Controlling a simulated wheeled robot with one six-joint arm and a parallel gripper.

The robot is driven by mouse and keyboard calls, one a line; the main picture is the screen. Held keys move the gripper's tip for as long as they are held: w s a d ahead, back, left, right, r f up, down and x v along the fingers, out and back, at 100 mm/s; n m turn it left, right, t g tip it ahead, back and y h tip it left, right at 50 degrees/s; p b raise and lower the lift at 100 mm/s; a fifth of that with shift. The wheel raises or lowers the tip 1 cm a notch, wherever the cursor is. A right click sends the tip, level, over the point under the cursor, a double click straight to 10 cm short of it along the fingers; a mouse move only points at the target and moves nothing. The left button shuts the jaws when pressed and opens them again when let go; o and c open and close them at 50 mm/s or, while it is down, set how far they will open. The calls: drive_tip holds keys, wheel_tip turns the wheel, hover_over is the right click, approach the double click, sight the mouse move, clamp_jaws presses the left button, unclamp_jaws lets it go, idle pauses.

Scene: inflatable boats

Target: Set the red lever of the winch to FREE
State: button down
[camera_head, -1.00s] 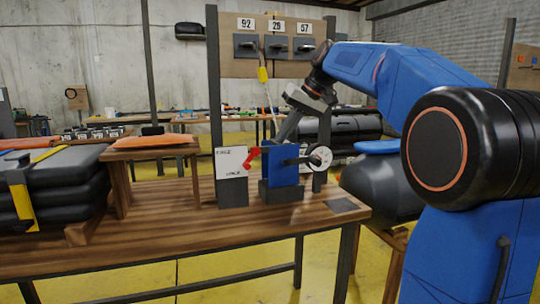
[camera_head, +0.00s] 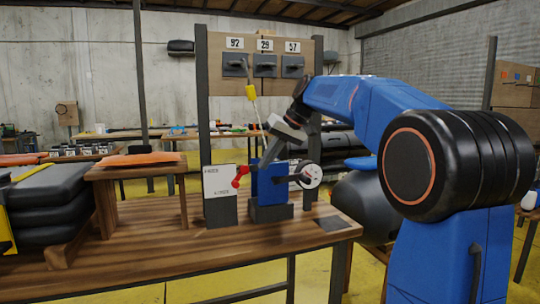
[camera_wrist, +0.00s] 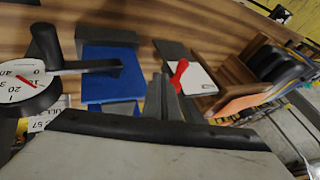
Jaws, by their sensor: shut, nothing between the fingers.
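The winch (camera_head: 270,184) is a blue block on a dark base on the wooden bench, with a crank and a round white dial on its right. Its red lever (camera_head: 240,176) is at the left, in front of a white plate (camera_head: 218,182) with small lettering, blurred here. The lever slants, its upper end tipped to the right. My gripper (camera_head: 265,160) is shut and empty, pointing down just above the winch, right of the lever. In the wrist view the fingertips (camera_wrist: 160,80) appear beside the red lever (camera_wrist: 179,73). A gap or contact cannot be told.
A wooden stand (camera_head: 137,173) with an orange item on top stands left of the winch, beside stacked dark inflatable boats (camera_head: 50,208). A dark post (camera_head: 204,95) and a board with numbered levers (camera_head: 265,62) rise behind. The bench front is clear.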

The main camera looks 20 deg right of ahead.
sight(239, 178)
drive_tip(key=w+a+f, duration=0.1)
drive_tip(key=a+f, duration=0.3)
drive_tip(key=a, duration=0.2)
drive_tip(key=shift+w+f, duration=0.35)
drive_tip(key=shift+f, duration=0.05)
